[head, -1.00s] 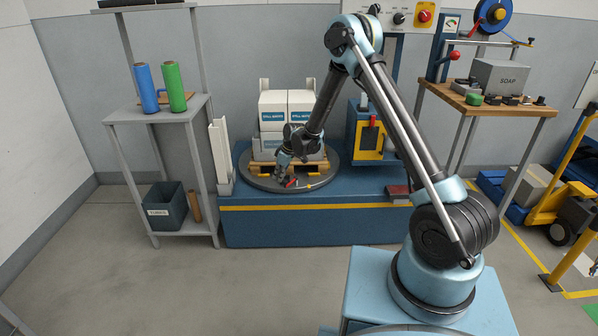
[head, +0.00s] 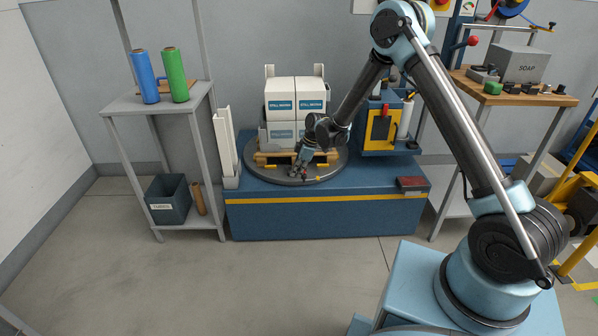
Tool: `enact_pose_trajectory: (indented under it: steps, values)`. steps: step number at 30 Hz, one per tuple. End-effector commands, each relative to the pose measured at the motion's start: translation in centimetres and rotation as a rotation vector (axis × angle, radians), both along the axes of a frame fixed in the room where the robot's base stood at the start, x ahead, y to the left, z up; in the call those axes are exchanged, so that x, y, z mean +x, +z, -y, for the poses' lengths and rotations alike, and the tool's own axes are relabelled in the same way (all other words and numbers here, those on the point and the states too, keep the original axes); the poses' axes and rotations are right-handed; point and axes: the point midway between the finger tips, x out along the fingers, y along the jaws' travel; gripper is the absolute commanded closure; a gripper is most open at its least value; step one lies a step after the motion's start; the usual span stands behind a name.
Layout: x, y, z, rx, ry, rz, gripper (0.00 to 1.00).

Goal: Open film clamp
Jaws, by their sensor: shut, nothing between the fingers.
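A small red part (head: 304,176), which looks like the film clamp's lever, is at the front rim of the round dark turntable (head: 262,176). Only a little of it shows, so I cannot tell whether the clamp is open. My gripper (head: 298,174) is shut and empty, pointing down at the turntable's front edge, right beside the red part. I cannot tell whether they touch. A small yellow part (head: 318,178) lies just right of it on the rim.
White cartons (head: 296,96) stand on a wooden pallet (head: 268,158) on the turntable, just behind my gripper. A yellow-framed film unit (head: 381,128) stands to the right. A grey shelf (head: 125,105) with blue and green rolls is at left. The front floor is clear.

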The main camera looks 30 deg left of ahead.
Motion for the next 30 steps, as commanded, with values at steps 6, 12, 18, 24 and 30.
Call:
enact_pose_trajectory:
  steps: [6,12,18,24,30]
  values:
    - [-0.2,0.0,-0.1,0.0,0.003,0.0,1.0]
    - [-0.3,0.0,-0.1,0.0,0.003,0.0,1.0]
    - [-0.3,0.0,-0.2,0.0,0.003,0.0,1.0]
    - [-1.0,0.1,-1.8,0.0,0.001,-0.001,1.0]
    - [-0.9,1.8,-2.4,-0.001,-0.007,-0.001,1.0]
